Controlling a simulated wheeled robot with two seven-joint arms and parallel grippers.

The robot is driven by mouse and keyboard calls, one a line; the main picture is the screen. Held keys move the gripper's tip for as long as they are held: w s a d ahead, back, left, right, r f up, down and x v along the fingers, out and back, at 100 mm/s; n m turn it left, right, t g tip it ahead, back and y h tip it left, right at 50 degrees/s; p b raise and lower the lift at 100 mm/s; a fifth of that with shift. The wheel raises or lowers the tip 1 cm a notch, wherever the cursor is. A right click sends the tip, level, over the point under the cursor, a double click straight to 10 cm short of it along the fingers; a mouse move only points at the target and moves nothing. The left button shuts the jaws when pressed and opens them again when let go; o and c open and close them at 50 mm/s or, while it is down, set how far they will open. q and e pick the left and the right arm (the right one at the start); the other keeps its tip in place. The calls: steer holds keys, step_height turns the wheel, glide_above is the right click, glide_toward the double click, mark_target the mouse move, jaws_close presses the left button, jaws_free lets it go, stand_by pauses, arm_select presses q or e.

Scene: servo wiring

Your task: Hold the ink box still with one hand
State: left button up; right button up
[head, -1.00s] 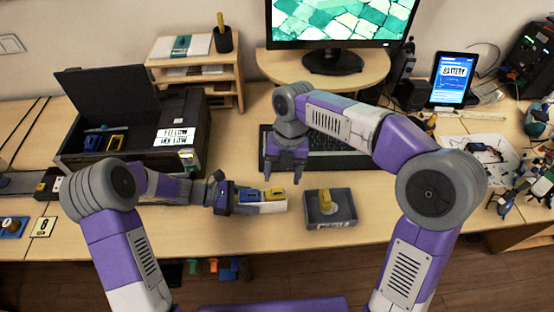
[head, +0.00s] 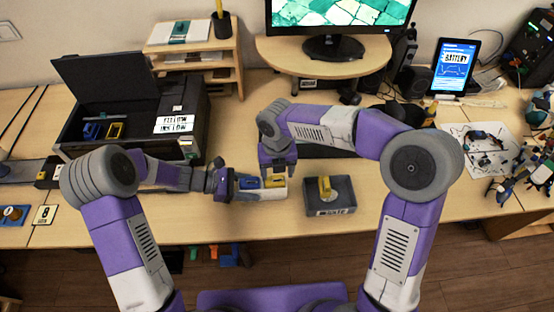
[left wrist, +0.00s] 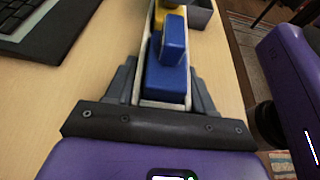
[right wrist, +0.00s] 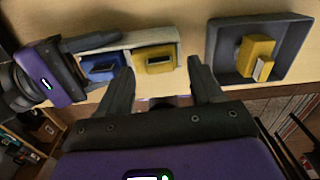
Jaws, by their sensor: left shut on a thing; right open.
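The ink box (head: 261,194) is a small white tray holding a blue cartridge (head: 248,183) and a yellow cartridge (head: 274,181). My left gripper (head: 230,185) is shut on the box's left end; in the left wrist view its fingers (left wrist: 165,90) lie along both sides of the box near the blue cartridge. My right gripper (head: 278,165) is open just above the yellow end of the box. In the right wrist view the yellow cartridge (right wrist: 156,58) shows between its spread fingers (right wrist: 163,85), not held.
A grey tray (head: 343,207) with another yellow cartridge (head: 325,187) stands just right of the box. The open printer (head: 120,115), with blue and yellow cartridges inside, stands at the left. A keyboard (left wrist: 50,25) lies behind the box. The table front is clear.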

steer(key=shift+f, duration=0.75)
steer(key=shift+c, duration=0.5)
steer(key=c, duration=1.1)
